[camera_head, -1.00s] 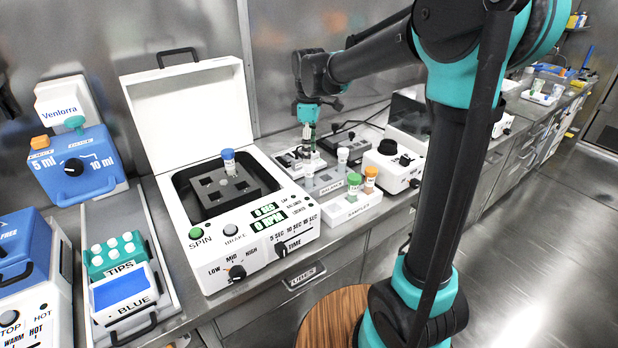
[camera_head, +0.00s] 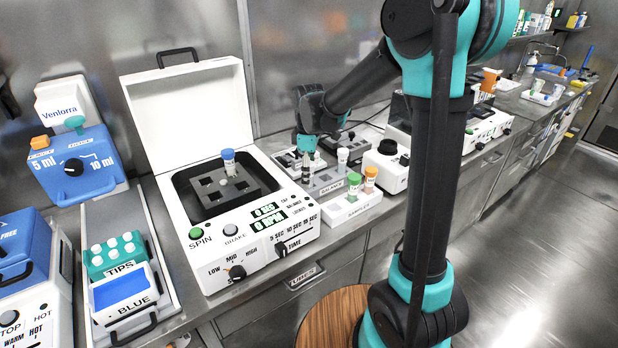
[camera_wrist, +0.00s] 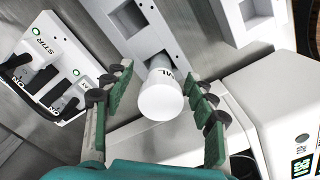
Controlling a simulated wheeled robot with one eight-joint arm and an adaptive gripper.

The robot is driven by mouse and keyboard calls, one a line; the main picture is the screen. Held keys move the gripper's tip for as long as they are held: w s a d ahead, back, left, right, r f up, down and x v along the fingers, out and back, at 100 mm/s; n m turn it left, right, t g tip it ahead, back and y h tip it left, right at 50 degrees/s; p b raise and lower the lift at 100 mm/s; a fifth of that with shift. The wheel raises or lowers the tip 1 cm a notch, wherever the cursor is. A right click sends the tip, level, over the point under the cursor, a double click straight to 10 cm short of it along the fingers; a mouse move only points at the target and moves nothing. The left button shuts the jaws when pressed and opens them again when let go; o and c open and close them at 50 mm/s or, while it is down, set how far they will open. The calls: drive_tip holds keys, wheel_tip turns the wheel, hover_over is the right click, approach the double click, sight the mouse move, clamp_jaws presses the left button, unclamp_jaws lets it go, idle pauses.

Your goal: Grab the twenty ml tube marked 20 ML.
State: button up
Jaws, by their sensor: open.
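A white-capped tube (camera_wrist: 160,98) stands between my gripper's fingers (camera_wrist: 157,82) in the wrist view. Only "ML" of its label shows; the number is hidden. My gripper is open, one finger on each side, with gaps between the pads and the tube. In the head view my gripper (camera_head: 306,166) points down at the left end of the rack marked BALANCE (camera_head: 331,189). Another white-capped tube (camera_head: 342,158) stands to its right in that rack. Green-capped (camera_head: 354,184) and orange-capped (camera_head: 370,178) tubes stand in the SAMPLES rack (camera_head: 352,210).
An open centrifuge (camera_head: 214,255) with a blue-capped tube (camera_head: 228,160) stands left of my gripper. A white device with a black knob (camera_head: 388,160) is right of the racks. In the wrist view, a switch box marked STIR (camera_wrist: 50,62) lies left.

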clamp_jaws()
drive_tip(key=shift+r, duration=0.1)
idle(0.3)
